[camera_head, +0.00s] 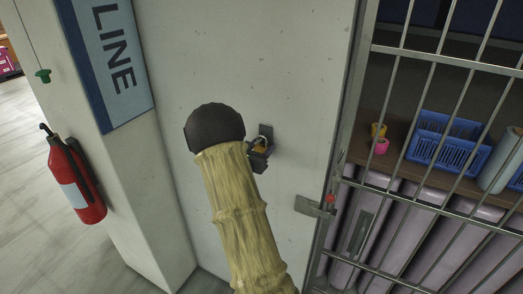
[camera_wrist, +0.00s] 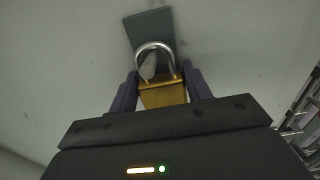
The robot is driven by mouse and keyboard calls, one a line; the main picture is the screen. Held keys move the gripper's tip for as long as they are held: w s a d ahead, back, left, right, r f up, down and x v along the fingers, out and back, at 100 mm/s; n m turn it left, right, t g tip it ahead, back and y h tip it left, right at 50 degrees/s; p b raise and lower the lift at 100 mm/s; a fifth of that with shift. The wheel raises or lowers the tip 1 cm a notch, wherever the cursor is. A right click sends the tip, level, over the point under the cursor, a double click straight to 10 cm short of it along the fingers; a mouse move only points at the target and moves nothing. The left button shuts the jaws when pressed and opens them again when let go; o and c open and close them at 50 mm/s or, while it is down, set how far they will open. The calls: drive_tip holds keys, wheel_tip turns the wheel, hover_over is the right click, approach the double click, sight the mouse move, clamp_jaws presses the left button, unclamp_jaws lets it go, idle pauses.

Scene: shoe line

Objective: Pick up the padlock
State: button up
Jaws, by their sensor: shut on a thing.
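The padlock has a brass body and a silver shackle. In the wrist view the padlock (camera_wrist: 162,93) sits between the two dark fingers of my gripper (camera_wrist: 160,88), which are shut on its body. Its shackle stands up in front of a dark grey plate (camera_wrist: 151,27) on the pale wall; I cannot tell whether it still hooks onto anything there. In the head view the padlock (camera_head: 260,148) shows small beside the end of my arm, and my gripper (camera_head: 258,158) is partly hidden behind the arm.
A barred metal gate (camera_head: 424,126) stands to the right, with a latch (camera_head: 312,206) on its left edge. Behind it are a blue basket (camera_head: 440,141) and small cups on a shelf. A red fire extinguisher (camera_head: 78,182) hangs on the left. The floor at left is open.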

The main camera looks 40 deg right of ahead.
drive_tip(key=shift+r, duration=0.1)
drive_tip(key=shift+r+b, duration=0.4)
drive_tip(key=shift+b, duration=0.2)
drive_tip(key=shift+a+r+b, duration=0.15)
drive_tip(key=shift+a+b, duration=0.2)
drive_tip(key=b+v, duration=0.5)
drive_tip(key=v, duration=1.2)
drive_tip(key=shift+s+b, duration=0.25)
drive_tip(key=shift+b, duration=0.15)
drive_tip(key=shift+a, duration=0.1)
drive_tip(key=w+a+f+n+t+y, duration=0.1)
drive_tip(key=w+a+f+t, duration=0.15)
drive_tip(key=f, duration=0.25)
drive_tip(key=w+a+f+n+t+y, duration=0.1)
drive_tip(key=w+a+f, duration=0.15)
drive_tip(key=f, duration=0.25)
drive_tip(key=s+a+f+n+t+y, duration=0.1)
drive_tip(key=a+f+n+y, duration=0.3)
drive_tip(key=f, duration=0.5)
drive_tip(key=s+a+f+n+t+y, duration=0.1)
drive_tip(key=a+f+n+t+y, duration=0.2)
drive_tip(key=f, duration=0.7)
drive_tip(key=s+a+f+n+t+y, duration=0.2)
drive_tip(key=a+f+y, duration=0.4)
drive_tip(key=f, duration=0.4)
drive_tip(key=n+t+y, duration=0.1)
drive_tip(key=n, duration=0.1)
drive_tip(key=shift+n+t+y, duration=0.3)
drive_tip(key=shift+t, duration=0.05)
